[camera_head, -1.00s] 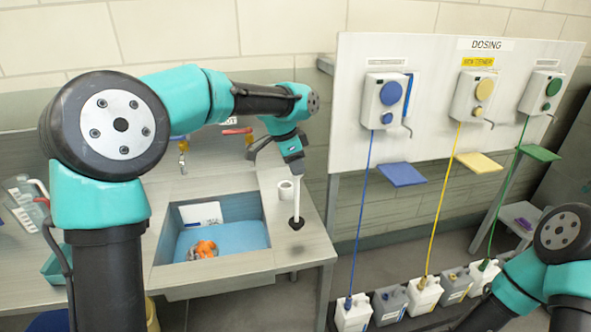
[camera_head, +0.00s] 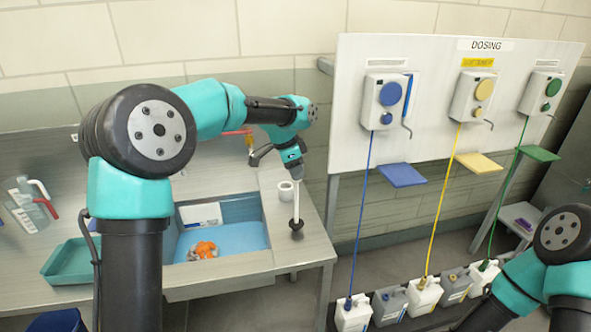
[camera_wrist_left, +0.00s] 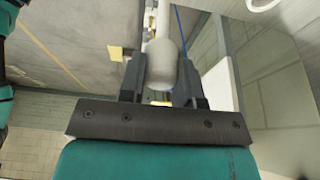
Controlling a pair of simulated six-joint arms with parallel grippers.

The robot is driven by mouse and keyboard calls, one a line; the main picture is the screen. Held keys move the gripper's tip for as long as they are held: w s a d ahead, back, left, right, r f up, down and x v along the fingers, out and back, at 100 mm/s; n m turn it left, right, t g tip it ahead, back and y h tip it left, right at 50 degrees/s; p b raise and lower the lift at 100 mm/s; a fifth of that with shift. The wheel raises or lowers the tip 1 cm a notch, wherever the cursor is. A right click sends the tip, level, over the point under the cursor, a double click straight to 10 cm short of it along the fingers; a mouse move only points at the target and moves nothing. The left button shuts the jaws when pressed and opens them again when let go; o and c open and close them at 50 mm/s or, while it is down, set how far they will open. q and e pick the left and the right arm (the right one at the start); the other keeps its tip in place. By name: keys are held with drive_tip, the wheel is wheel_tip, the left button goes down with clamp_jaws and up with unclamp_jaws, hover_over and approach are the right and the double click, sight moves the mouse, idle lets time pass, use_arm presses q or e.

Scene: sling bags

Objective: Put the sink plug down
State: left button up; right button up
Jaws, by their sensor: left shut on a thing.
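The sink plug (camera_head: 297,230) has a black disc at the bottom and a long pale stem. My left gripper (camera_head: 295,176) is shut on the top of the stem and holds it nearly upright over the worktop strip right of the sink. I cannot tell whether the disc touches the worktop. In the left wrist view the pale stem (camera_wrist_left: 160,62) stands between the two dark jaws of my left gripper (camera_wrist_left: 160,85). The sink (camera_head: 222,232) has blue water in it. My right arm shows at the lower right, its gripper out of view.
A white cup-like ring (camera_head: 286,190) stands just behind the plug. An orange and grey item (camera_head: 204,250) and a white card (camera_head: 201,214) are in the sink. A teal tray (camera_head: 72,272) and clear jugs (camera_head: 28,205) are at left. The dosing board (camera_head: 440,110) stands at right.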

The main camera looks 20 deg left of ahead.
use_arm(q)
drive_tip(key=shift+f, duration=0.1)
drive_tip(key=o, duration=1)
drive_tip(key=v, duration=1.2)
